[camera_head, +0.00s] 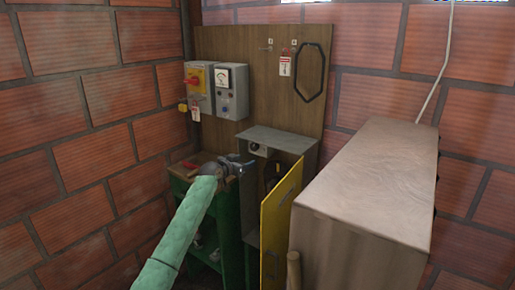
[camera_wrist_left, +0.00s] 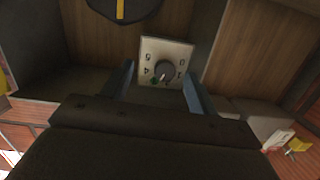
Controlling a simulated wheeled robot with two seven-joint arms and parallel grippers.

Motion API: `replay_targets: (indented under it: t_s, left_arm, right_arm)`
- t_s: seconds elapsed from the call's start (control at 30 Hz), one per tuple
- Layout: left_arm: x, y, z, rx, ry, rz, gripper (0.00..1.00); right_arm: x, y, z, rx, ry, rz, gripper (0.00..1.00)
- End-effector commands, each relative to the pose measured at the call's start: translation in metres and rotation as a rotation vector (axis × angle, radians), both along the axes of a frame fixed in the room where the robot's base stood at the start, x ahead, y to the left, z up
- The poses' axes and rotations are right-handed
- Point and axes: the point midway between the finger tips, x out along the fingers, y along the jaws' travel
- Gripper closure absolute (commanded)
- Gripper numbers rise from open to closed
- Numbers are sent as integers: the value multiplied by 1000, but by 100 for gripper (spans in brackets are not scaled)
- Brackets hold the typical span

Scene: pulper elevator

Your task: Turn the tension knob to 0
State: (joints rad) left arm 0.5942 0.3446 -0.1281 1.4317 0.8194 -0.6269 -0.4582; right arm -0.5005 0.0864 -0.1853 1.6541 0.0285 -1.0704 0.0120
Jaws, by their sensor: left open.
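The tension knob (camera_wrist_left: 166,69) is a dark round knob on a pale square plate (camera_wrist_left: 150,48) with numbers around it. In the left wrist view it sits between and beyond the two fingers of my open left gripper (camera_wrist_left: 160,84), and I see no clear contact. A small green mark shows by the knob; its exact setting is too small to read surely. My right gripper is out of view.
A yellow door (camera_head: 281,220) stands open on the cabinet's front. A large pale box (camera_head: 370,170) fills the right side. A green stand (camera_head: 229,225) is below my left gripper. Control boxes (camera_head: 231,92) and a dark belt (camera_head: 311,72) are on the wooden board (camera_head: 270,105).

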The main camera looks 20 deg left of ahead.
Motion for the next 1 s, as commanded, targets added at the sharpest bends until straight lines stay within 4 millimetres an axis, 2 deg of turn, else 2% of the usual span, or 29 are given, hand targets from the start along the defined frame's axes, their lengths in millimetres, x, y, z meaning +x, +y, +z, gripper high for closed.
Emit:
replay_targets:
  t_s: [0.07,0.2,0.47,1.0]
  left_arm:
    - [5,5,1,3,-52,9,41]
    - [7,8,17,43,-157,24,41]
    - [13,8,24,115,-205,30,41]
    - [75,-10,23,115,-203,29,41]
  right_arm:
    - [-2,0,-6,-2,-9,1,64]
    - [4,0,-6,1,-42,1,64]
    - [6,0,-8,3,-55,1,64]
    - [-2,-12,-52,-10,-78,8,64]
